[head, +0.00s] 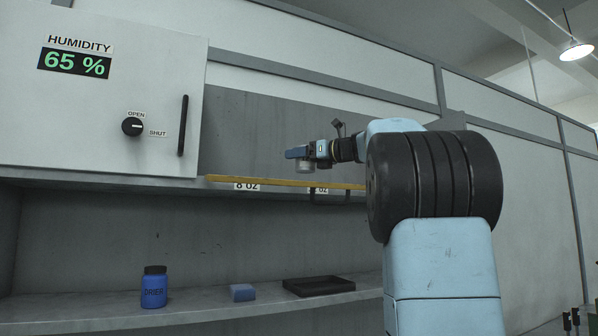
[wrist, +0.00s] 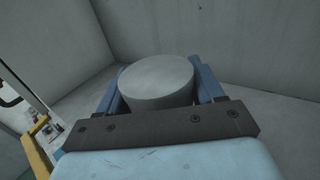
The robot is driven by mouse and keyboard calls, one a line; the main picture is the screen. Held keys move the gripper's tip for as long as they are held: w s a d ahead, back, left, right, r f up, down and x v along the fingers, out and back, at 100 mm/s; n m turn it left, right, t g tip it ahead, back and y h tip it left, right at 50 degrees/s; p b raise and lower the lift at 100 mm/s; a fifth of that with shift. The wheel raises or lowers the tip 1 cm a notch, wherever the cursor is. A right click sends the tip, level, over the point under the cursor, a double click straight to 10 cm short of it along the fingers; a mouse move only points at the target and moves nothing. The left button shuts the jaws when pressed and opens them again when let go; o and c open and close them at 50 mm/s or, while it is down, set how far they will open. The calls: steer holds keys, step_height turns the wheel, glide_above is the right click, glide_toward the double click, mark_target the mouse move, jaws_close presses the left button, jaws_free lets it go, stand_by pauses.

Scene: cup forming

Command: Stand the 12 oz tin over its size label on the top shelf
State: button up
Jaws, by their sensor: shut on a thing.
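The tin is a plain grey cylinder. My gripper (head: 298,155) is shut on the tin (head: 306,169), above the top shelf near the yellow front edge. In the wrist view the tin (wrist: 158,80) sits upright between the two blue jaws. The top shelf (head: 275,181) bears an "8 OZ" label (head: 246,186) on its left part. A second label (head: 320,190) below and right of the tin ends in "OZ"; its number is partly hidden and unclear. I cannot tell whether the tin's base touches the shelf.
A white cabinet (head: 100,90) with a "HUMIDITY 65 %" display, an OPEN/SHUT knob (head: 132,126) and a black handle (head: 183,125) stands left. On the lower shelf are a blue "DRIER" jar (head: 154,289), a blue block (head: 242,293) and a black tray (head: 318,286).

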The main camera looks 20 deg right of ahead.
mark_target(300, 170)
steer(key=shift+w+f, duration=0.3)
steer(key=shift+f, duration=0.05)
steer(key=shift+w+f, duration=0.1)
steer(key=shift+f, duration=1.55)
steer(key=o, duration=1.1)
steer(key=shift+f, duration=0.1)
steer(key=shift+d, duration=0.1)
steer(key=v, duration=1.2)
